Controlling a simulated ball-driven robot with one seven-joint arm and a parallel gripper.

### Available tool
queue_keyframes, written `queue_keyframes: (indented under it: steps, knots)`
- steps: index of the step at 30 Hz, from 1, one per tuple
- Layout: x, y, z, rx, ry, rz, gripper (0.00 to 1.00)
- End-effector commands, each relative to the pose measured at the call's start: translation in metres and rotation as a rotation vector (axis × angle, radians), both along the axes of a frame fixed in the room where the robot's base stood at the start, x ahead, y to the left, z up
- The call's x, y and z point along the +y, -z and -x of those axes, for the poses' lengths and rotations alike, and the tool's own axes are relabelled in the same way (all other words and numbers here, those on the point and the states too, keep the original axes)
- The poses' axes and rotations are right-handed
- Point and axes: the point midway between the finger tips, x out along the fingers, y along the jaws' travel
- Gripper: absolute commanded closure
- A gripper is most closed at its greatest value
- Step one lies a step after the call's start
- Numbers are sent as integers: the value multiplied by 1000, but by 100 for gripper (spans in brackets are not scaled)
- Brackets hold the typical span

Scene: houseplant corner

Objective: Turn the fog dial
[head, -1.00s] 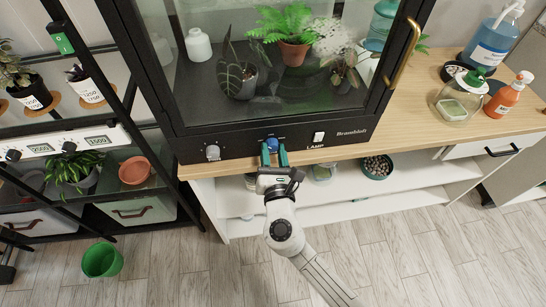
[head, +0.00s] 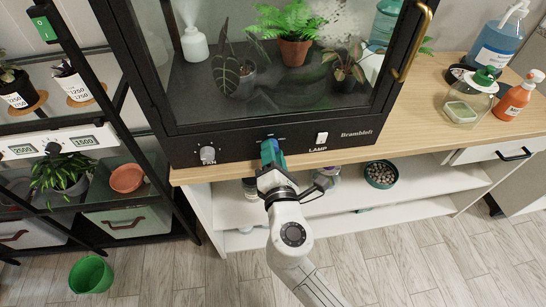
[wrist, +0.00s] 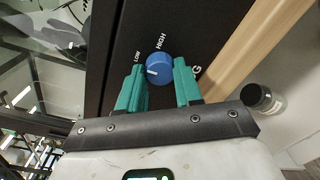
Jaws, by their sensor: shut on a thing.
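The blue fog dial (wrist: 160,66) sits on the black front panel of the glass cabinet (head: 235,149). In the wrist view, LOW and HIGH are printed beside it, and the G of a label shows past the right finger. Its white mark points left and slightly down, nearer LOW than HIGH. My gripper (head: 271,148) is shut on the dial, with one teal finger on each side. In the head view the gripper hides most of the dial. A white bottle-shaped mister (head: 195,46) stands inside the cabinet with a faint white plume above it.
The FAN knob (head: 208,154) is left of my gripper and the LAMP switch (head: 322,138) is right. The wooden top's edge runs just below the panel. A pebble bowl (head: 380,174) and a dark-lidded jar (wrist: 258,97) are on the shelf below. A green pot (head: 91,275) stands on the floor.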

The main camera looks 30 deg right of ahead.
Motion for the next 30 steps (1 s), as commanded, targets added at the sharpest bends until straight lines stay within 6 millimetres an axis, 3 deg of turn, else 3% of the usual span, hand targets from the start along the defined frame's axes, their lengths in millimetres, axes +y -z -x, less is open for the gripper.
queue_keyframes:
  steps: [18,19,26,30]
  knots:
    - [-1,1,0,-9,2,-38,96]
    - [-1,1,0,-10,2,-38,63]
    - [0,1,0,-11,1,-36,41]
    - [0,0,0,-11,1,-36,40]
